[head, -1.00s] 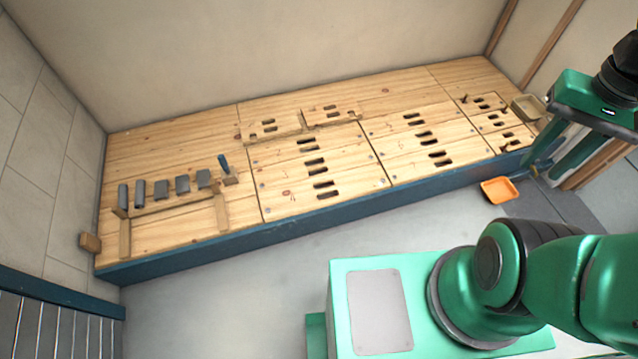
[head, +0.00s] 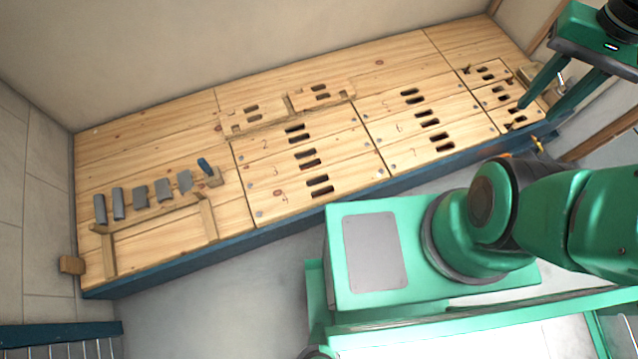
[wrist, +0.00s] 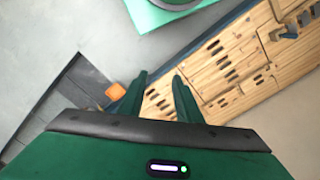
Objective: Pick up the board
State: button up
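Several pale wooden boards with paired dark slots lie along the bench. They include a larger board with three slot pairs (head: 285,172), another beside it (head: 400,135) and a small one at the right end (head: 497,112). Two small slotted boards, one at left (head: 240,122) and one at right (head: 335,103), lie at the back middle. I cannot tell which is the task's board. My gripper (head: 538,112) is at the upper right, over or near the bench's right end. In the wrist view my gripper (wrist: 160,77) has two parted fingers with nothing between them.
Grey blocks (head: 140,197), a blue-handled tool (head: 206,167) and a wooden frame (head: 160,218) occupy the bench's left end. A blue edge (head: 170,273) runs along the bench front.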

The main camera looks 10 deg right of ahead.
jog(key=shift+o, duration=1)
jog(key=w+a+f+n, duration=0.1)
jog(key=w+f+n, duration=0.35)
jog(key=w, duration=0.45)
jog(key=w+a+f+n, duration=0.1)
jog(key=w+f+n, duration=0.35)
jog(key=w, duration=0.45)
jog(key=w+a+f+n+y, duration=0.1)
jog(key=w+a+f+n, duration=0.4)
jog(key=f, duration=0.5)
jog(key=w+a+f+n, duration=0.3)
jog(key=w+a+f, duration=0.35)
jog(key=f, duration=0.25)
jog(key=n+g+y, duration=0.1)
jog(key=n+y, duration=0.2)
jog(key=n, duration=0.8)
send_near(321, 186)
jog(key=x, duration=0.3)
jog(key=shift+f, duration=0.1)
jog(key=shift+x, duration=2.85)
jog(key=shift+w+a, duration=0.1)
